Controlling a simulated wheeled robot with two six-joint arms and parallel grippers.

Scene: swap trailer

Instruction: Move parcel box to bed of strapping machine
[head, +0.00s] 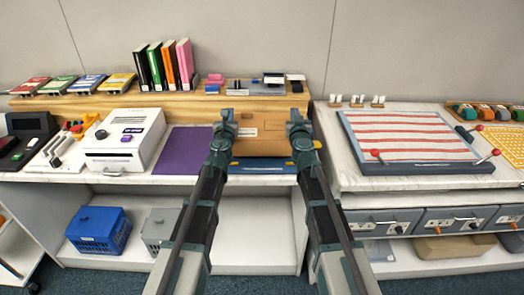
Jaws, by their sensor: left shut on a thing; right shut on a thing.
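The brown parcel box (261,131) is in the middle of the head view, between my two grippers. My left gripper (226,126) is shut on its left side and my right gripper (299,129) is shut on its right side. A low blue piece with yellow ends (262,166) shows just below the box. I cannot tell whether the box touches it. No machine in view is clearly marked as a strapping machine. My forearms hide part of the counter in front of the box.
Left of the box are a purple mat (183,151) and a white machine (126,138). A wooden riser (120,105) with books stands behind. On the right counter lies a red-striped panel (408,137) with red-knobbed levers. A blue crate (99,231) sits on the shelf below.

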